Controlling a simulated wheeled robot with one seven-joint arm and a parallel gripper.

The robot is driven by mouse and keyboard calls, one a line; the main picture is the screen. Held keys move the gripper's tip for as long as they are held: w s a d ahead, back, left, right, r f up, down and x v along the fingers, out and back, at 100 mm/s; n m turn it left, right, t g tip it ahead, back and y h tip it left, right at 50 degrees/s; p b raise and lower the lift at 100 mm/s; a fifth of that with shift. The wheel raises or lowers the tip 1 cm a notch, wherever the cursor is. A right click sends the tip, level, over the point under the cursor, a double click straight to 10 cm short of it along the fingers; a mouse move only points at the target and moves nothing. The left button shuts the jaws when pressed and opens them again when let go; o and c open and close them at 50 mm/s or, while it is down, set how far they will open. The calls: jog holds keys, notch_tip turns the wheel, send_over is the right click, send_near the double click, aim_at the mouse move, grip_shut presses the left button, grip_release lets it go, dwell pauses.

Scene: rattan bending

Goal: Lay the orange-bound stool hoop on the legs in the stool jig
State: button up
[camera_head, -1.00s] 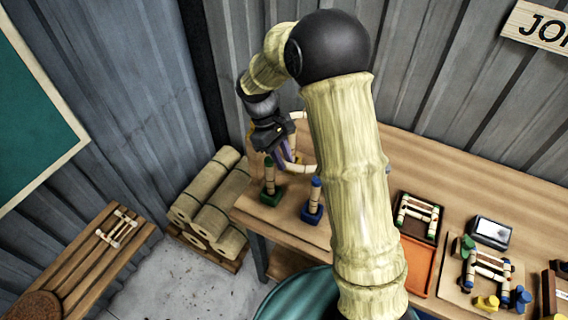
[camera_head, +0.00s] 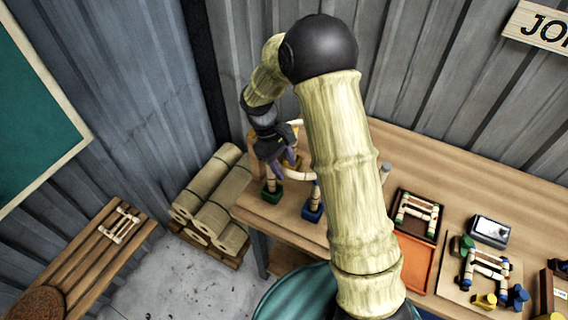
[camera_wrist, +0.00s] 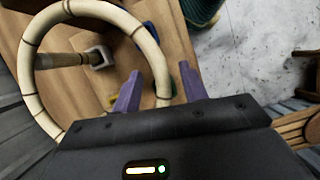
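The stool hoop (camera_wrist: 30,62) is a pale cane ring with thin brownish bindings. In the head view, its near curve (camera_head: 298,174) shows beside my gripper (camera_head: 289,163), above the jig end of the bench. My gripper (camera_wrist: 160,82) has two purple fingers, which stand apart. The hoop's rim passes between them with gaps showing on both sides. Upright legs stand in a green block (camera_head: 271,193) and a blue block (camera_head: 312,212). A leg in a grey block (camera_wrist: 100,57) shows through the ring. I cannot tell whether the hoop touches every leg top. My wrist hides the jig's far side.
On the bench (camera_head: 480,165) to the right are a dark tray (camera_head: 432,234) with a small frame, an orange tray (camera_head: 416,262), a grey box (camera_head: 490,231) and another jig (camera_head: 455,285). Rolled bundles (camera_head: 212,195) lie left of the bench. A slatted bench (camera_head: 75,265) stands farther left.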

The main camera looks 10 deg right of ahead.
jog(key=shift+r, duration=0.1)
jog(key=b+v, duration=0.2)
jog(key=v, duration=1)
jog(key=shift+d, duration=0.1)
jog(key=s+d+f+m+t+y, duration=0.1)
jog(key=s+d+m, duration=0.3)
jog(key=s, duration=0.4)
jog(key=s+d+f+m+t+y, duration=0.2)
jog(key=s+d+f+m+t, duration=0.2)
jog(key=s, duration=0.4)
jog(key=d+m, duration=0.1)
jog(key=d, duration=0.1)
jog(key=shift+s+d+t, duration=0.3)
jog(key=shift+f+b, duration=0.1)
jog(key=shift+b, duration=0.2)
